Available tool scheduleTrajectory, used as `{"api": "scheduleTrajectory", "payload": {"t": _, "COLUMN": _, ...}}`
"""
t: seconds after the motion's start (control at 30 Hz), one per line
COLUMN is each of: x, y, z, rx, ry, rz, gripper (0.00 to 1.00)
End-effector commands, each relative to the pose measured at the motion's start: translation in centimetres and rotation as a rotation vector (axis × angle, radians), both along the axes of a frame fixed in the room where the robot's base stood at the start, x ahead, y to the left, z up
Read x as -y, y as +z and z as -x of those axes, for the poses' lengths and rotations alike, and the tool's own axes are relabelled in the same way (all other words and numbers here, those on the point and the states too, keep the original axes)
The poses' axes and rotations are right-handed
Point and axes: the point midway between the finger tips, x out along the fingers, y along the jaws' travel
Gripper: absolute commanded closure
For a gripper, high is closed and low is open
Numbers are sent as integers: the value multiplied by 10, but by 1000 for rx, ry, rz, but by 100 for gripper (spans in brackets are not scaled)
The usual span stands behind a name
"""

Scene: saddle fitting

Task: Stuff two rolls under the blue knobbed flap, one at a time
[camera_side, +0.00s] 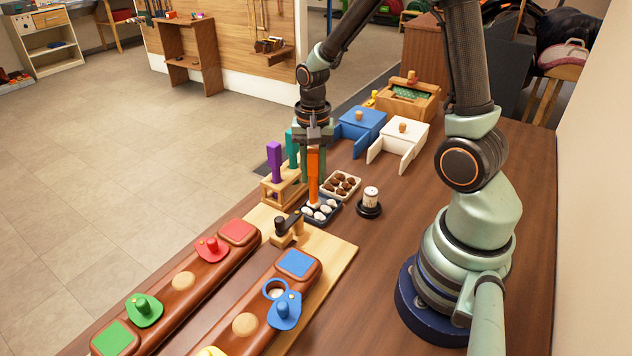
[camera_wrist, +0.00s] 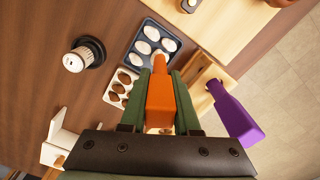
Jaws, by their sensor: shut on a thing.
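My gripper (camera_side: 313,158) is shut on an orange-handled tool (camera_wrist: 161,103), held about upright. The tool's lower end is over the dark tray of white rolls (camera_side: 321,211); whether it touches a roll I cannot tell. The wrist view shows several white rolls (camera_wrist: 152,34) in that tray and my gripper (camera_wrist: 160,85) around the tool. The blue knobbed flap (camera_side: 284,312) sits on the nearer brown rail, beside a blue-rimmed round opening (camera_side: 268,286) with something pale inside. The flap appears swung off the opening.
A white tray of brown rolls (camera_side: 341,184) adjoins the dark tray. A wooden rack (camera_side: 283,190) holds purple (camera_side: 274,162) and teal (camera_side: 292,146) tools. A black stand with a pale cylinder (camera_side: 370,197) is at right. Red (camera_side: 212,247) and green (camera_side: 145,309) flaps lie on the farther rail.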

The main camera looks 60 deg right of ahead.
Motion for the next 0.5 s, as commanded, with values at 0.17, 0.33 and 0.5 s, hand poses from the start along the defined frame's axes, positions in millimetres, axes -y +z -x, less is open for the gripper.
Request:
{"api": "scheduleTrajectory", "payload": {"t": 0.17, "x": 0, "y": 12, "z": -1, "rx": 4, "ry": 0, "rz": 1, "gripper": 100}}
{"api": "scheduleTrajectory", "payload": {"t": 0.33, "x": 0, "y": 23, "z": -1, "rx": 5, "ry": 0, "rz": 2, "gripper": 100}}
{"api": "scheduleTrajectory", "payload": {"t": 0.5, "x": 0, "y": 34, "z": -1, "rx": 5, "ry": 0, "rz": 2, "gripper": 100}}
